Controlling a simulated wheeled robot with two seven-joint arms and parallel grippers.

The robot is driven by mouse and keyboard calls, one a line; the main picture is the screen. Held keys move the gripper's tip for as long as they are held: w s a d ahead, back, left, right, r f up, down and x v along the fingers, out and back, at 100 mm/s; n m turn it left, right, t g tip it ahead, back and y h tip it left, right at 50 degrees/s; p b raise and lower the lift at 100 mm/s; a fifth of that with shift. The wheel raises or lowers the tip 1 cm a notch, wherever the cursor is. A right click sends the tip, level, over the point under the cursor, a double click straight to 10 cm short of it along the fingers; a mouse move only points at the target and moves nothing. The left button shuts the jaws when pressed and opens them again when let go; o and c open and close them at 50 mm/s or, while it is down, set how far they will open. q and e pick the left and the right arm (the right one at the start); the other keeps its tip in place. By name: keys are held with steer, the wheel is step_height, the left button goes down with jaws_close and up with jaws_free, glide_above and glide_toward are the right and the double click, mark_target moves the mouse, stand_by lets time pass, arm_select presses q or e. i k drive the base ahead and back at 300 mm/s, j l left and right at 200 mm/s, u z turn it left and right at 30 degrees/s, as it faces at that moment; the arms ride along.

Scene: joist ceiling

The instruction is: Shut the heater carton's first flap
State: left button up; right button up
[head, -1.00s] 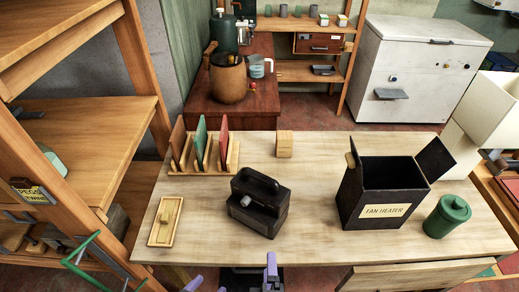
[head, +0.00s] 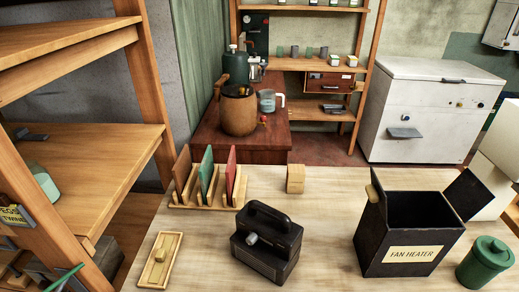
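The heater carton (head: 408,234) is a black open-topped box labelled FAN HEATER, at the right of the table in the head view. One flap (head: 466,195) stands up and leans outward on its right side. A black fan heater (head: 266,245) with a carry handle stands on the table to the left of the carton. Neither of my grippers shows in this view.
A green lidded canister (head: 484,263) stands close to the carton's right. A wooden rack (head: 208,190) with colored boards, a small wooden block (head: 296,179) and a shallow wooden tray (head: 160,260) are on the table (head: 330,215). Shelving (head: 85,170) stands at the left.

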mark_target(375, 190)
steer(key=j+z, duration=0.1)
steer(key=z, duration=0.25)
steer(key=k+j+z, duration=0.1)
steer(key=z, duration=0.2)
steer(key=j+z, duration=0.1)
steer(key=z, duration=0.25)
